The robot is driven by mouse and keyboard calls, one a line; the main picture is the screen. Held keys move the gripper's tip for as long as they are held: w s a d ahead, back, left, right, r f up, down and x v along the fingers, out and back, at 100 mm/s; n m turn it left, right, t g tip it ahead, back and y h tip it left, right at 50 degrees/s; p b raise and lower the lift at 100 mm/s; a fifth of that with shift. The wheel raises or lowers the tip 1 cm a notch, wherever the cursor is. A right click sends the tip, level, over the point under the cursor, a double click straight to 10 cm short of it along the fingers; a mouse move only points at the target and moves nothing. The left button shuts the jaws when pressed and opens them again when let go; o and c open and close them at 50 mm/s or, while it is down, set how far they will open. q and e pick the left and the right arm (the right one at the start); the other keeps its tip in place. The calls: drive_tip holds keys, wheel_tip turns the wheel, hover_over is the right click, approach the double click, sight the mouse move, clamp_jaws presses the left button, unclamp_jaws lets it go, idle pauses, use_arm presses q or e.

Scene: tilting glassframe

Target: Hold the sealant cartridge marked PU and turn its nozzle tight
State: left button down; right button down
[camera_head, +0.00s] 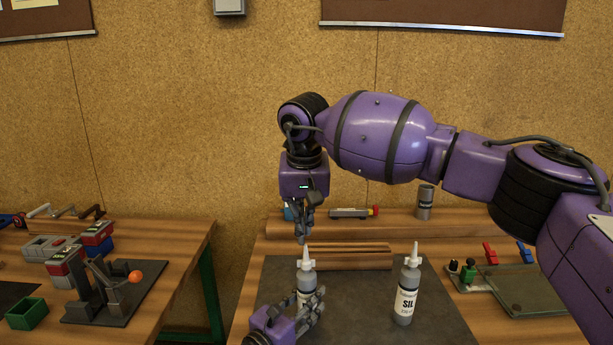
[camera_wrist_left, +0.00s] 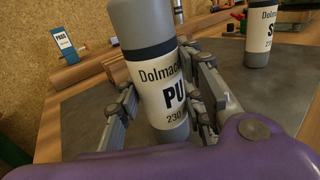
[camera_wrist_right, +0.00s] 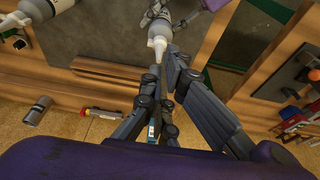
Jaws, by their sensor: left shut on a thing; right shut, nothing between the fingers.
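The grey PU cartridge (camera_wrist_left: 160,95) stands upright on the dark mat, its PU label showing in the left wrist view. My left gripper (camera_head: 304,312) is shut around its lower body; it also shows in the left wrist view (camera_wrist_left: 165,105). The white nozzle (camera_head: 306,252) sits on top of the cartridge. My right gripper (camera_head: 302,238) points down just above the nozzle, shut and empty. In the right wrist view its fingers (camera_wrist_right: 160,75) meet close to the nozzle tip (camera_wrist_right: 158,44); I cannot tell whether they touch it.
The SIL cartridge (camera_head: 407,288) with a white nozzle stands to the right on the dark mat (camera_head: 365,320). Wooden strips (camera_head: 345,258) lie behind. A grey can (camera_head: 425,202) stands on the back ledge. A second table with a clamp fixture (camera_head: 110,290) is at left.

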sight(306, 253)
drive_tip(key=shift+r, duration=0.65)
drive_tip(key=s+x, duration=0.1)
drive_tip(key=x, duration=0.4)
drive_tip(key=shift+s+d+f, duration=0.45)
drive_tip(key=shift+s+f, duration=0.1)
drive_tip(key=shift+w+a, duration=0.3)
drive_tip(key=shift+w, duration=0.25)
idle(0.8)
drive_tip(key=shift+a, duration=0.35)
idle(0.6)
drive_tip(key=shift+s, duration=0.2)
